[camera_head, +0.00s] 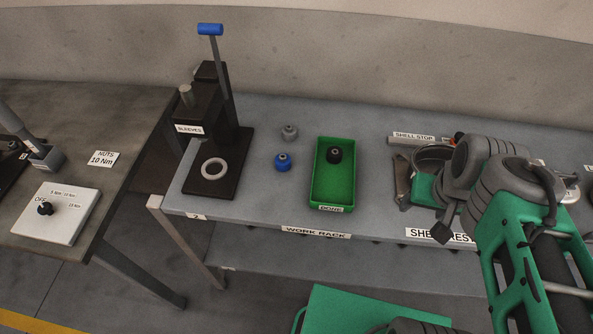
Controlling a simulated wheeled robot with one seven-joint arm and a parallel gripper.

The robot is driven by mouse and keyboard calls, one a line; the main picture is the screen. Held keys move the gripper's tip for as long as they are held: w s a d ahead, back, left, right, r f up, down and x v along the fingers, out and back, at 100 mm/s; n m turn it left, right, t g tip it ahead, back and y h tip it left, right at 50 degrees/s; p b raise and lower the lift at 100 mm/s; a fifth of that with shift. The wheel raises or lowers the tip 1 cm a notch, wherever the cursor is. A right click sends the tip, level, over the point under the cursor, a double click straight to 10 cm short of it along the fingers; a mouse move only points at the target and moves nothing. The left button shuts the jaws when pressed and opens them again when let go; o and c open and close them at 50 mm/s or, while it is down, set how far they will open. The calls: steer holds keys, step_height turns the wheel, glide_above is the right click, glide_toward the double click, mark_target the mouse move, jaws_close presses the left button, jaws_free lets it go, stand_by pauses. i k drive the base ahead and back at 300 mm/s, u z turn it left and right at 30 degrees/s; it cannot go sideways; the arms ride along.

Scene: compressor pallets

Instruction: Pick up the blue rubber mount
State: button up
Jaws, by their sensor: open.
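The blue rubber mount (283,161) stands on the grey work rack (258,198), between the press and the green tray. It is uncovered and apart from its neighbours. My arm comes in from the right, over the shell rest area. My gripper (442,230) shows only in part as a small dark end below the grey wrist, well to the right of the blue mount. It is open and touches nothing that I can make out. Most of the jaws are hidden by my own arm.
A grey mount (290,132) stands just behind the blue one. The green DONE tray (319,190) holds a black mount (334,155). A tall dark press (224,150) with a pale ring (214,168) stands left. A separate bench (110,125) with a dial box (58,215) is farther left.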

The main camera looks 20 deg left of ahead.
mark_target(283, 161)
steer(key=k, duration=0.55)
steer(key=u, duration=1)
steer(key=i, duration=1)
steer(key=z, duration=0.05)
